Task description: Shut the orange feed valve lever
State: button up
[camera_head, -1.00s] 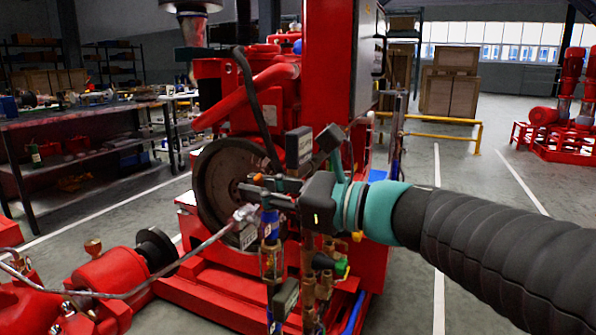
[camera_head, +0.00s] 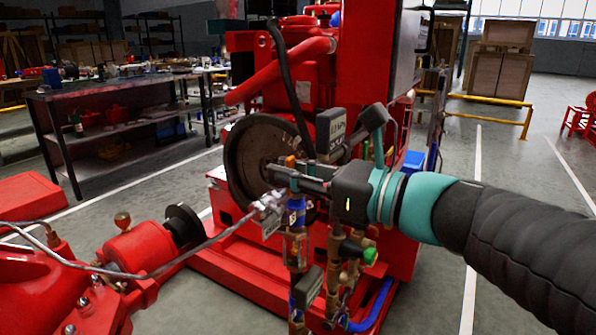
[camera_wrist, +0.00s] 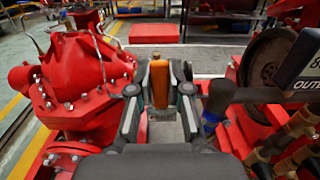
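The orange feed valve lever (camera_wrist: 160,84) stands upright between the two fingers of my gripper (camera_wrist: 160,72) in the wrist view. In the head view only a bit of the orange lever (camera_head: 290,161) shows at the tips of my gripper (camera_head: 283,176). The valve sits on a vertical pipe with a blue section (camera_head: 296,211), just below the fingers. The lower end of the lever is hidden by my gripper.
A dark flywheel (camera_head: 248,165) is close behind the fingers. A thin grey hose (camera_head: 185,262) runs left to the red pump (camera_head: 130,255). Open floor lies to the right.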

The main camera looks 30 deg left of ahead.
jog(key=o, duration=0.3)
jog(key=shift+d, duration=0.1)
jog(key=d, duration=1.1)
jog(key=shift+w+d, duration=0.3)
jog(key=shift+d, duration=0.1)
